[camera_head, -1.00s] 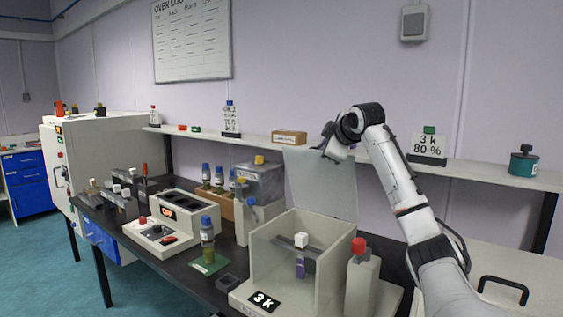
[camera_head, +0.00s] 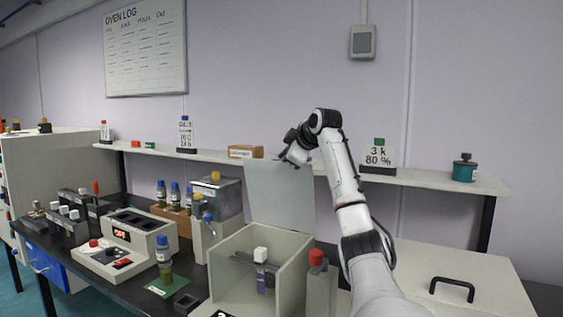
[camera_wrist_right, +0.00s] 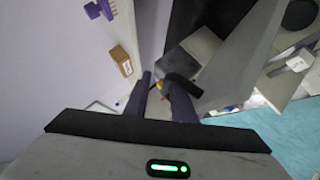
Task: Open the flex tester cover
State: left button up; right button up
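The flex tester (camera_head: 229,279) is a pale open-topped box at the lower middle of the head view. Its translucent grey cover (camera_head: 278,198) stands raised, almost upright, at the box's back edge. Inside the box are a white block (camera_head: 260,254) and a purple piece (camera_head: 262,284). My right gripper (camera_head: 290,157) is at the cover's top edge, near its right corner. In the right wrist view its two dark fingers (camera_wrist_right: 160,88) are apart. A black tab (camera_wrist_right: 181,88) is close by the right finger; I cannot tell whether they touch. My left gripper is not in view.
A red-topped post (camera_head: 317,277) stands right of the box. Bottles and instruments crowd the bench to the left.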

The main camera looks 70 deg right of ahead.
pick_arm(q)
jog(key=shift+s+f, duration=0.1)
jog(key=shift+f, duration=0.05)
pick_arm(e)
jog(key=shift+s+d+f, duration=0.15)
jog(key=shift+f, duration=0.25)
jog(key=shift+s+a+r+b, duration=0.1)
jog(key=shift+s+a+b, duration=0.05)
jog(key=shift+a+b, duration=0.2)
jog(key=v, duration=0.3)
jog(key=b+v, duration=0.1)
jog(key=v, duration=0.6)
jog(key=shift+d+r+b, duration=0.3)
jog(key=shift+r+b, duration=0.05)
jog(key=shift+b, duration=0.05)
jog(key=shift+a+r, duration=0.1)
jog(key=shift+a, duration=0.1)
jog(key=shift+w, duration=0.25)
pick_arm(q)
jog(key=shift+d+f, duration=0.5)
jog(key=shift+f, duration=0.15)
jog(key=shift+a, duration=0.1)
